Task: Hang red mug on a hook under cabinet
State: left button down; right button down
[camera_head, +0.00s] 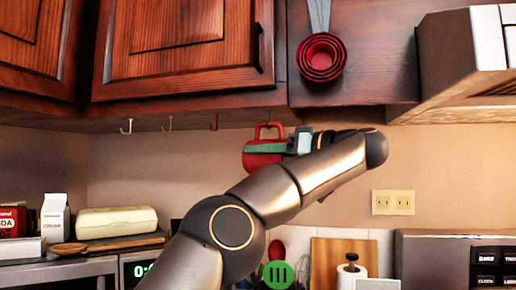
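The red mug (257,160) is raised just under the cabinet, with its handle (268,126) pointing up. My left gripper (272,148) reaches it from the right. A green finger lies across the mug and looks shut on it; the far finger is hidden. A row of hooks hangs from the cabinet underside: a white hook (126,127), a copper hook (168,124) and a red hook (214,123), all bare. A small hook (269,115) shows at the top of the mug's handle; I cannot tell whether the handle is around it. My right gripper is out of view.
Wooden cabinets (180,45) are close above the mug. Red measuring cups (322,57) hang to the right, beside a range hood (460,60).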

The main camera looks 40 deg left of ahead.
pick_arm(q)
jog(key=c, duration=1)
grip_release()
jog(key=shift+o, duration=0.2)
jog(key=shift+d, duration=0.1)
